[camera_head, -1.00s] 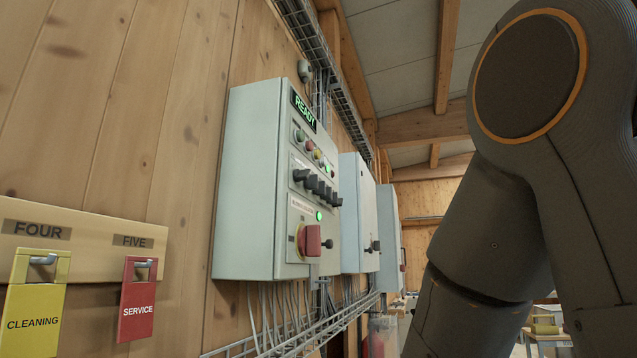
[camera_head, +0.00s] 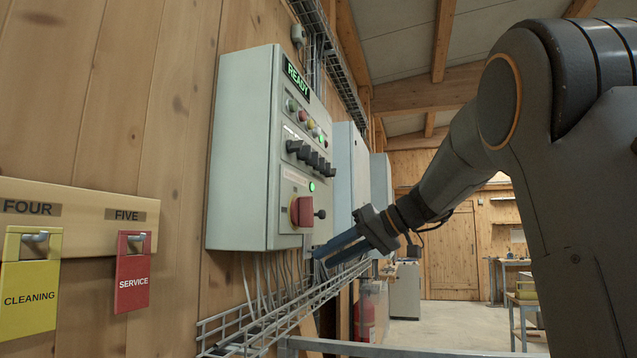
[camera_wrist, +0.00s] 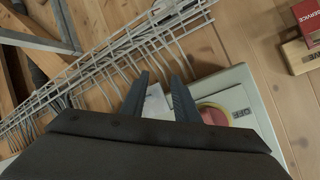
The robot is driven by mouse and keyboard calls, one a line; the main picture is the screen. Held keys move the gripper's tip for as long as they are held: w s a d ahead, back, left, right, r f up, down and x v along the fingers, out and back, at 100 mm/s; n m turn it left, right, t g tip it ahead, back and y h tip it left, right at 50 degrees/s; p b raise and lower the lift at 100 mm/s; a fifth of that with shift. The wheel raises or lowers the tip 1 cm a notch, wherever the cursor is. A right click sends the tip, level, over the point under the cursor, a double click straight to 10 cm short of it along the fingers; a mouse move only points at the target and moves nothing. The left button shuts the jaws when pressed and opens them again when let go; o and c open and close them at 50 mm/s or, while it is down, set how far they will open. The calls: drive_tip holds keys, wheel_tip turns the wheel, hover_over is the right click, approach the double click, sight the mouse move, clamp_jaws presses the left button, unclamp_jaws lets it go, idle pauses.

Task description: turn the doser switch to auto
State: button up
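A grey control cabinet (camera_head: 240,160) hangs on the wooden wall in the head view. Its front carries a row of black rotary switches (camera_head: 310,157); their labels are too small to read, so I cannot tell which is the doser switch or where it points. My gripper (camera_head: 319,258) is below and in front of the cabinet, lower than the switch row, its fingers pointing left toward the wall. In the wrist view its two fingers (camera_wrist: 160,75) stand apart with nothing between them. The cabinet's lower part (camera_wrist: 268,130) shows beyond them; the black switches are hidden there.
A red main switch (camera_head: 302,210) sits below the row, under a green lamp. Push buttons (camera_head: 305,114) and a READY display (camera_head: 297,78) are above. A wire cable tray (camera_head: 270,325) runs below the cabinet. Red SERVICE (camera_head: 132,275) and yellow CLEANING (camera_head: 28,295) tags hang left.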

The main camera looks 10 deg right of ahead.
wheel_tip(320, 180, up, 14)
drive_tip(key=d+n+t+y, duration=0.1)
drive_tip(key=d+n+y, duration=0.1)
drive_tip(key=n+y, duration=0.35)
drive_tip(key=n, duration=0.3)
approach(306, 153)
drive_tip(key=w+a+r+p, duration=0.1)
drive_tip(key=w+a+p, duration=0.2)
drive_tip(key=w+a, duration=0.1)
drive_tip(key=shift+a+r+t, duration=0.3)
drive_tip(key=shift+a, duration=0.6)
clamp_jaws()
